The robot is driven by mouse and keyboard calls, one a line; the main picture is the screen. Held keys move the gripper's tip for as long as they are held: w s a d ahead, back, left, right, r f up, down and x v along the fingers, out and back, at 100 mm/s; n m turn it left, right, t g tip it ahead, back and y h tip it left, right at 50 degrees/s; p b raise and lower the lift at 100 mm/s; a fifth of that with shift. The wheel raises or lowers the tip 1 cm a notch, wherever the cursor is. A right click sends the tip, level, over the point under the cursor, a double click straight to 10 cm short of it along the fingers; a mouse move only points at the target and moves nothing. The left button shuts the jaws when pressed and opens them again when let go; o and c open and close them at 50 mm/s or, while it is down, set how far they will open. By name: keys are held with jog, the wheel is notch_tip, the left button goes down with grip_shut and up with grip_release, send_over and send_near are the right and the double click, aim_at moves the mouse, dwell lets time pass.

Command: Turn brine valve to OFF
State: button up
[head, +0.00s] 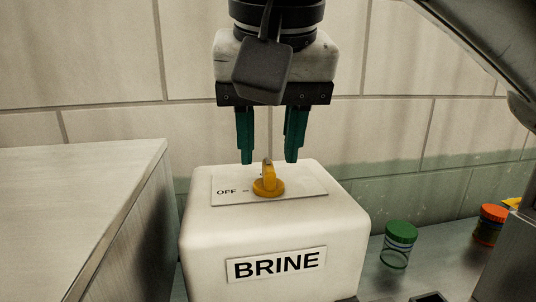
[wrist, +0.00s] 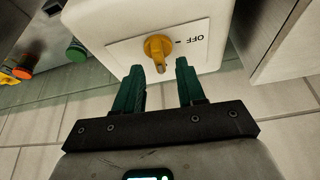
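The brine valve is a yellow knob (head: 268,182) on a white plate (head: 300,187) on top of a white box labelled BRINE (head: 207,235). The word OFF and a short mark are on the plate left of the knob in the head view. The knob's raised handle does not point at the OFF mark. My gripper (head: 268,160) points down just above the knob, open, with its green fingers apart and nothing between them. In the wrist view the knob (wrist: 158,50) lies just beyond the fingertips (wrist: 159,68), between them; contact is not seen.
A metal cabinet (head: 80,190) stands close on the left of the box. A jar with a green lid (head: 399,233) and a jar with an orange lid (head: 491,222) stand on the right. A tiled wall (head: 400,125) is behind.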

jog(key=shift+x, duration=1.25)
jog(key=shift+c, duration=0.3)
grip_shut()
